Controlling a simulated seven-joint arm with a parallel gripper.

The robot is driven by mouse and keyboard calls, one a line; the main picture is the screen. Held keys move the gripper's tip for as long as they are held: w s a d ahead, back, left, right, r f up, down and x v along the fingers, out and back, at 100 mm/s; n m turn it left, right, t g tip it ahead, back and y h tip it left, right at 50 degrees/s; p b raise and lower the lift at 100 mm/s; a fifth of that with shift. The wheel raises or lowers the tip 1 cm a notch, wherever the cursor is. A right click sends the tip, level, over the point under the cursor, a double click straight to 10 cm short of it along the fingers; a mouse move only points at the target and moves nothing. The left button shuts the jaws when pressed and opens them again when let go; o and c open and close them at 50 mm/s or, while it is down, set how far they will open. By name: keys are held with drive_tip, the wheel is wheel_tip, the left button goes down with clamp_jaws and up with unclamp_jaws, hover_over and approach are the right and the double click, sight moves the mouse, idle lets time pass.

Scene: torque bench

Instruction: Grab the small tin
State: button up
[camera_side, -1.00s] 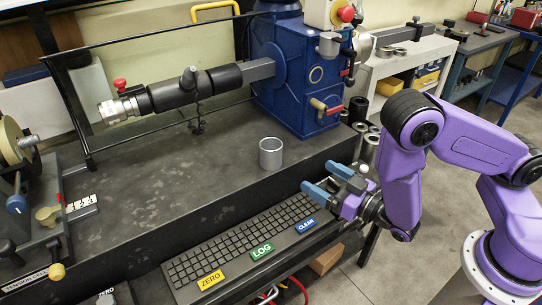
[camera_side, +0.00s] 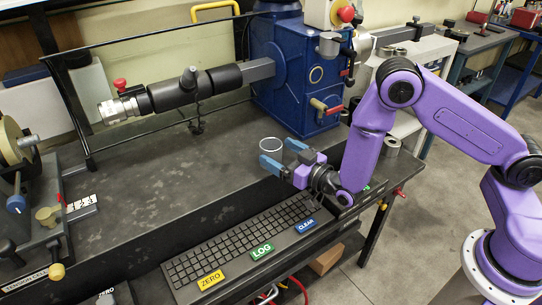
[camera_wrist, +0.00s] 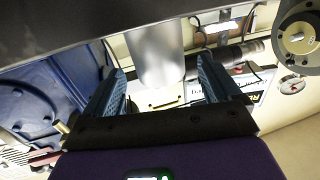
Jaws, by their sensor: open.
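The small tin (camera_side: 268,148) is a plain grey, open-topped cylinder standing upright on the dark bench top. In the side view its lower part is hidden behind my gripper (camera_side: 279,156). The blue fingers are spread apart and point at the tin from the front right. In the wrist view the tin (camera_wrist: 156,50) is a pale smooth cylinder ahead of my gripper (camera_wrist: 160,72), between the lines of the two fingers. A gap shows on both sides of it. I cannot tell whether the fingertips reach past its near face.
A keyboard panel (camera_side: 232,244) with yellow, green and blue labelled keys lies along the bench's front, below and left of my gripper. A blue machine housing (camera_side: 290,75) stands behind the tin, with a dark horizontal shaft reaching left. The bench top (camera_side: 170,180) left of the tin is clear.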

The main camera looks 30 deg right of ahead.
sight(279, 152)
drive_tip(key=shift+x, duration=1.65)
drive_tip(key=c, duration=1.1)
drive_tip(key=shift+o, duration=0.2)
